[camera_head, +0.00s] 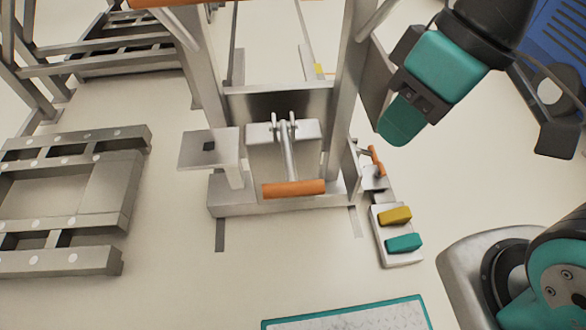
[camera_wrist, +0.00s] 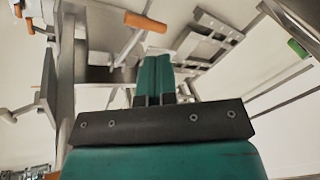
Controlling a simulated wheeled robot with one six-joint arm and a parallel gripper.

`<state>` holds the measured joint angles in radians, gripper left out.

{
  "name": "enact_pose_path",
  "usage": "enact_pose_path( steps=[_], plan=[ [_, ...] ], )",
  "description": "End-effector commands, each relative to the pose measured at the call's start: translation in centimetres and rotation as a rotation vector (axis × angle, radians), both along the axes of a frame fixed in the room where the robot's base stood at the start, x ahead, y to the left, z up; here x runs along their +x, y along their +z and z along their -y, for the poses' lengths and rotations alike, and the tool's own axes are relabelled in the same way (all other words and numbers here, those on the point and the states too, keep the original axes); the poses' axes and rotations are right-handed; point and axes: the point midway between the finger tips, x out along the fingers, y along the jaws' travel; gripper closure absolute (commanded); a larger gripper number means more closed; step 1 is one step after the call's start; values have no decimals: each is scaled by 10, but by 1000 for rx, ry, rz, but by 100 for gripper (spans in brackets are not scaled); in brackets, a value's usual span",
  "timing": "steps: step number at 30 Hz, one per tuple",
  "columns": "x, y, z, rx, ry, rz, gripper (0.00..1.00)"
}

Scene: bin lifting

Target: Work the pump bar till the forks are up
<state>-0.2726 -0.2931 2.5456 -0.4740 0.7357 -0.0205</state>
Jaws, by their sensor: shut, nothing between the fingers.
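The pump bar (camera_head: 290,165) is a grey lever with an orange crossgrip (camera_head: 293,189). It hangs low and points toward me at the foot of the grey metal lifter (camera_head: 345,90). My gripper (camera_head: 393,138) is shut and empty, to the right of the lifter's upright and apart from the bar. In the wrist view my teal fingers (camera_wrist: 154,62) are together, and an orange grip (camera_wrist: 145,21) on a grey rod shows beyond them, to the left. I cannot clearly make out the forks or their height.
A small orange lever (camera_head: 377,160) and a plate with yellow (camera_head: 396,215) and teal (camera_head: 403,243) blocks stand right of the lifter's foot. A grey slatted frame (camera_head: 70,225) lies left. A teal-edged board (camera_head: 345,318) is at the bottom. Floor before the bar is clear.

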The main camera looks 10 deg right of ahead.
Motion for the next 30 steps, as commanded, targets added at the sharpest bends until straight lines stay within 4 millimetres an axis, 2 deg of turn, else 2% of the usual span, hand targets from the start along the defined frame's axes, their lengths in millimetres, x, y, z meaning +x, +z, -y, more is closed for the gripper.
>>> enact_pose_path(
  steps=[5, 9, 12, 15, 21, 30],
  plan=[
    [40, -5, -19, -70, 220, 2, 100],
    [82, -25, -48, -146, 488, 3, 100],
    [104, -45, -70, -187, 662, -2, 100],
    [117, -63, -88, -215, 796, -9, 100],
    [126, -81, -103, -237, 913, -14, 100],
    [127, -82, -103, -237, 914, -14, 100]
  ],
)
